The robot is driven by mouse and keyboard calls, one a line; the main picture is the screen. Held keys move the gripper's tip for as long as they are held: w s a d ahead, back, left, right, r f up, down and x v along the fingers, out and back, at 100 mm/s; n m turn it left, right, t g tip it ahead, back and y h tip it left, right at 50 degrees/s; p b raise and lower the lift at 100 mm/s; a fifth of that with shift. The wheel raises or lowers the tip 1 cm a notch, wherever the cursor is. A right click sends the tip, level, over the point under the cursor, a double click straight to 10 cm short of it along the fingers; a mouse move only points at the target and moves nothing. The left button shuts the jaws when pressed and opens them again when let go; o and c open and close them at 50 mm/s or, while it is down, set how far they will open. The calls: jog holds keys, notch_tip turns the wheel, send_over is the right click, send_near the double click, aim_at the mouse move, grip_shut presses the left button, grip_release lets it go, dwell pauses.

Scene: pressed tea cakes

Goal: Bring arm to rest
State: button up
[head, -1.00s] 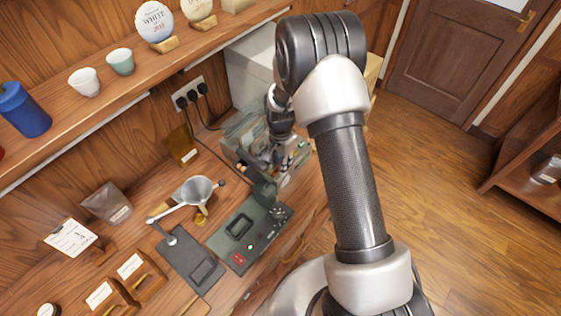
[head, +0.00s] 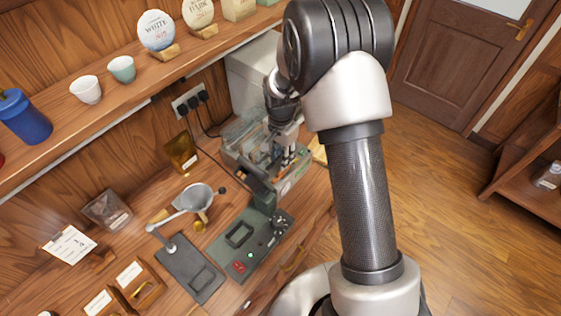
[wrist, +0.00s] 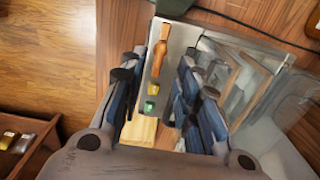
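My arm (head: 362,200) reaches up and over the right part of the wooden counter, its dark elbow high in the head view. My gripper (head: 287,160) hangs fingers-down over a grey machine with a clear cover (head: 235,152). It is partly hidden in the head view. In the wrist view the fingers of my gripper (wrist: 160,115) stand apart with nothing between them. Beneath the gap the machine's pale top (wrist: 180,42) shows, with a wooden handle (wrist: 158,58), a yellow button (wrist: 154,88) and a green button (wrist: 150,106). I cannot tell whether the fingers touch the machine.
A dark device with lit buttons (head: 238,237), a grey plate (head: 186,266) and a metal funnel (head: 196,197) stand left of the machine. A shelf (head: 120,88) with cups and tea cakes runs above. Wooden floor (head: 450,220) is clear to the right.

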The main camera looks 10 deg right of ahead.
jog(key=shift+r, duration=0.3)
jog(key=shift+s, duration=0.1)
jog(key=s+r+n+t+b, duration=0.2)
jog(key=s+r+n+b, duration=0.3)
jog(key=s+r+b, duration=0.55)
jog(key=s+n+t+b, duration=0.2)
jog(key=s+n+b, duration=0.3)
jog(key=s, duration=1.2)
jog(key=shift+n+t, duration=0.3)
jog(key=shift+n, duration=0.2)
jog(key=shift+o, duration=0.4)
